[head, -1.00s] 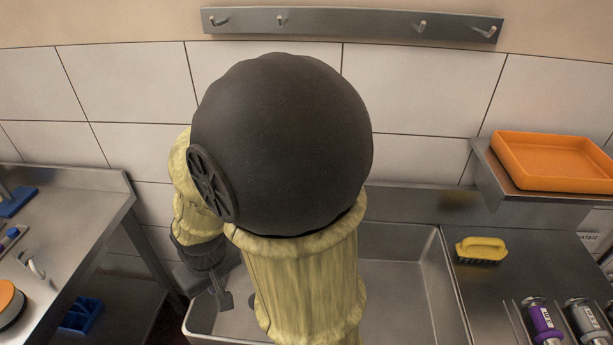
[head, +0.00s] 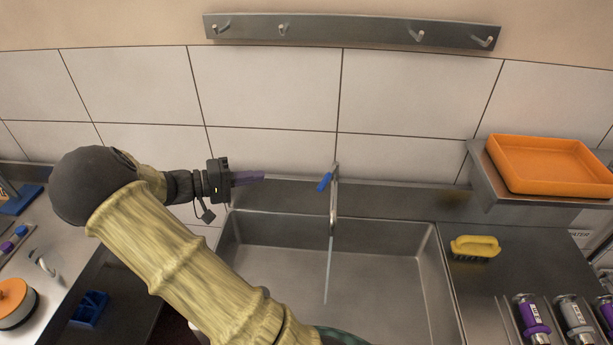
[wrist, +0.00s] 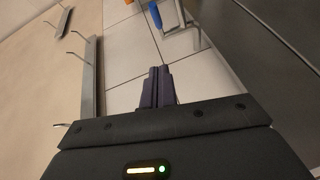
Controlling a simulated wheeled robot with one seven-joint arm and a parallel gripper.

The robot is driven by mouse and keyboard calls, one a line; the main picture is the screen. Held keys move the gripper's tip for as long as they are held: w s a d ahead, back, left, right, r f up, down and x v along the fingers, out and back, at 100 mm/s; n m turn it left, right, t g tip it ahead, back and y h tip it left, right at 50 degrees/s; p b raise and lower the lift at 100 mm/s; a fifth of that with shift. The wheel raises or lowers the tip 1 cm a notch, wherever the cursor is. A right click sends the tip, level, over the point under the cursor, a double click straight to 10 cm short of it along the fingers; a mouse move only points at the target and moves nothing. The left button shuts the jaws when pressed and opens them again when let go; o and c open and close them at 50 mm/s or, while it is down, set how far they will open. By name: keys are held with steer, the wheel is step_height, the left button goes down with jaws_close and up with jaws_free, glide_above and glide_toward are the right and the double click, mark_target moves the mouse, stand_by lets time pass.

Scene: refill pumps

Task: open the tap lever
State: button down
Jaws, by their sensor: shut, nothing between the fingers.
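The tap (head: 334,205) stands at the back edge of the sink, its spout over the basin. Its blue lever (head: 324,181) sits on the left side of the tap top and slants down to the left. A thin pale stream (head: 328,272) runs from the spout into the basin. My gripper (head: 262,177) is shut and empty, its purple fingers pointing right, left of the lever with a clear gap. In the wrist view the shut fingers (wrist: 160,71) point toward the blue lever (wrist: 155,19) at the top, apart from it.
The steel sink (head: 433,275) lies below. A yellow brush (head: 475,246) and several pump bottles (head: 533,318) are on the right counter. An orange tray (head: 552,166) sits on a raised shelf at right. A hook rail (head: 350,30) is on the wall. Space between gripper and tap is clear.

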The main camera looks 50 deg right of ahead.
steer(key=shift+s+d, duration=0.1)
steer(key=p, duration=0.4)
glide_toward(329, 175)
steer(key=w+d, duration=0.2)
steer(key=d, duration=0.1)
steer(key=s, duration=0.1)
steer(key=s+f+p, duration=0.1)
steer(key=s+d, duration=0.1)
steer(key=shift+s+f, duration=0.15)
steer(key=shift+f, duration=0.1)
steer(key=shift+s, duration=0.1)
steer(key=s+b, duration=0.2)
steer(key=shift+s+b, duration=0.3)
steer(key=shift+b, duration=0.05)
steer(key=shift+w+r, duration=0.1)
